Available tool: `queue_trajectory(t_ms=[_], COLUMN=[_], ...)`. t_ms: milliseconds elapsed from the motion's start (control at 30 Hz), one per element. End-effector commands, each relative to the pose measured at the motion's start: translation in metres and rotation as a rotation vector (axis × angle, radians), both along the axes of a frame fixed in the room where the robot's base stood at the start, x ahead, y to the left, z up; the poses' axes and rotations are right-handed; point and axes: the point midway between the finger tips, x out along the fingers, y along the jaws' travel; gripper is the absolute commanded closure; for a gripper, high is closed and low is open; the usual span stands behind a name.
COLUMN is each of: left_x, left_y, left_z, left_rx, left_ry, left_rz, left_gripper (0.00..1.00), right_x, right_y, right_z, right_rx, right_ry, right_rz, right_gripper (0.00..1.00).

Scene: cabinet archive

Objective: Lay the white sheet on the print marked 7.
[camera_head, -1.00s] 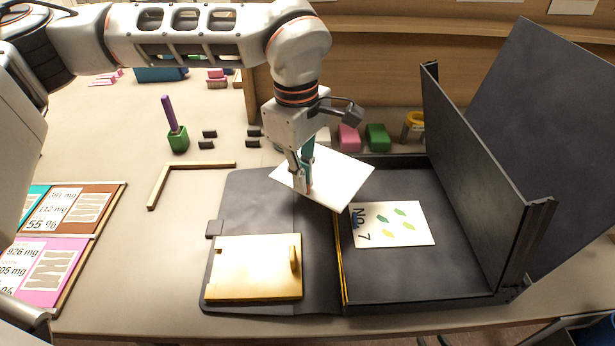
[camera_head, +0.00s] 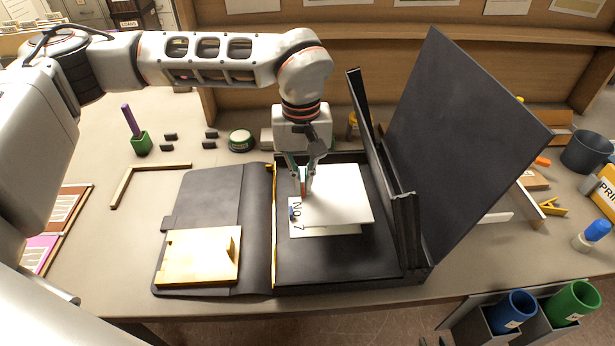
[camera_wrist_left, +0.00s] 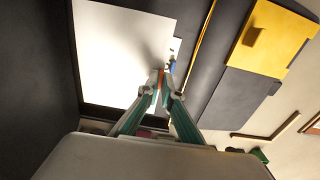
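The white sheet (camera_head: 345,195) lies over most of the print marked 7 (camera_head: 330,231) inside the black box; it also shows in the left wrist view (camera_wrist_left: 115,50). Only the print's left strip with "No 7" and a thin lower edge show; its coloured leaf shapes are hidden. My left gripper (camera_head: 305,193) points down at the sheet's left edge, its fingertips close together and pinching that edge. The fingertips (camera_wrist_left: 162,88) are also at the sheet's edge in the left wrist view. Whether the sheet rests fully on the print I cannot tell. My right gripper is not in view.
The black box (camera_head: 340,275) has a raised wall and an upright lid (camera_head: 460,140) close on the right. A gold plate with a handle (camera_head: 198,257) lies on the open flap (camera_head: 215,200) at left. Blue (camera_head: 510,312) and green (camera_head: 572,304) tubes stand at front right.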

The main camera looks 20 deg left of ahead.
Motion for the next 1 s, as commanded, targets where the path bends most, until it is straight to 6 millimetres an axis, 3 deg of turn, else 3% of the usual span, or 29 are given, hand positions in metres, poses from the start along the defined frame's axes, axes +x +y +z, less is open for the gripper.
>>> queue_trajectory(t_ms=[567, 1000], left_x=[0.000, -0.001], left_y=[0.001, 0.001], left_z=[-0.001, -0.038], left_rx=[0.000, 0.001], left_ry=[0.002, 0.004], left_rz=[-0.013, -0.013], left_gripper=[1.00, 1.00], right_x=[-0.002, -0.002], right_y=[0.002, 0.002], right_z=[0.000, -0.019], right_rx=[0.003, 0.003], right_ry=[0.007, 0.004], right_rz=[0.001, 0.000], right_gripper=[0.75, 0.75])
